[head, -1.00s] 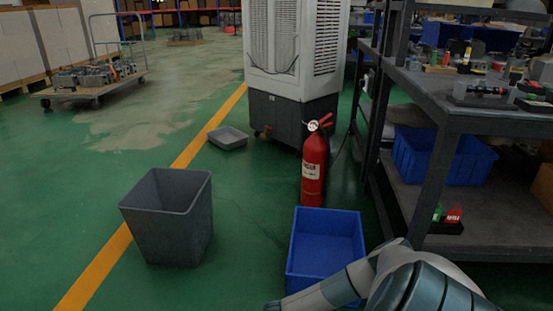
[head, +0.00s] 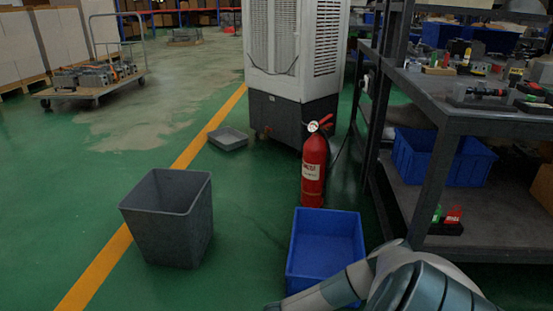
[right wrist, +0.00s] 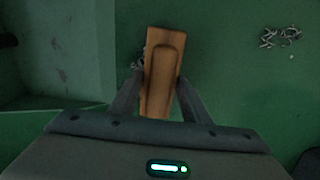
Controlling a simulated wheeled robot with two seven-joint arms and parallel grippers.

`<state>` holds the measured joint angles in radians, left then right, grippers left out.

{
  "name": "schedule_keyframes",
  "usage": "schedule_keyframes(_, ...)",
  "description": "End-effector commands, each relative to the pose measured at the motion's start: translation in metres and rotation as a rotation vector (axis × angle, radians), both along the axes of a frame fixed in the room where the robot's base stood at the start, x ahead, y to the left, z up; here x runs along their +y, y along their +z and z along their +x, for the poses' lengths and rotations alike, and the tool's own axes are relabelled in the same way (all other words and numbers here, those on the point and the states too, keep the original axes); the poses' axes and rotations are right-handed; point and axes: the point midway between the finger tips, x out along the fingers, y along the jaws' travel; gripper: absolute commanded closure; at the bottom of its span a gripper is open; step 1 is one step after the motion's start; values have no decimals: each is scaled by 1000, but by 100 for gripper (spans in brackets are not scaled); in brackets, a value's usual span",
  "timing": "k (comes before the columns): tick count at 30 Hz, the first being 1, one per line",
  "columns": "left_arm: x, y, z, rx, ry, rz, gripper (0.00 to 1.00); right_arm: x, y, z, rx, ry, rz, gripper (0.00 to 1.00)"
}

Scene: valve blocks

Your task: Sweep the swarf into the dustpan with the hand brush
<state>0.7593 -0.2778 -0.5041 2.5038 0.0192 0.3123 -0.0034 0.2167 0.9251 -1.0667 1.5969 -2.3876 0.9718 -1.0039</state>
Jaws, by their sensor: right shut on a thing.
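In the right wrist view my right gripper (right wrist: 159,84) is shut on the wooden hand brush (right wrist: 164,68), with one finger on each side of its brown handle. The brush's bristles are hidden beneath it. A small heap of curly grey swarf (right wrist: 281,37) lies on the green surface to the right, apart from the brush. A little more swarf (right wrist: 139,61) shows at the brush's left edge, mostly covered. I cannot make out a dustpan for certain in either view. My left gripper is not in view.
In the head view, a blue bin (head: 293,265), a grey waste bin (head: 165,225), a red fire extinguisher (head: 314,172) and a shallow grey tray (head: 228,138) stand on the green floor. A metal shelf bench (head: 470,122) stands at the right. Floor between the bins is clear.

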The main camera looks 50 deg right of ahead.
Motion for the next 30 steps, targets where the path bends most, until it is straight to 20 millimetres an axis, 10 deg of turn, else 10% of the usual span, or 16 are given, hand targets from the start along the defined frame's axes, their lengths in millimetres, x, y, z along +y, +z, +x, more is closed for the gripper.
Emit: schedule_keyframes(30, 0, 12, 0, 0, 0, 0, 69, -5, 0, -28, 0, 0, -1, 75)
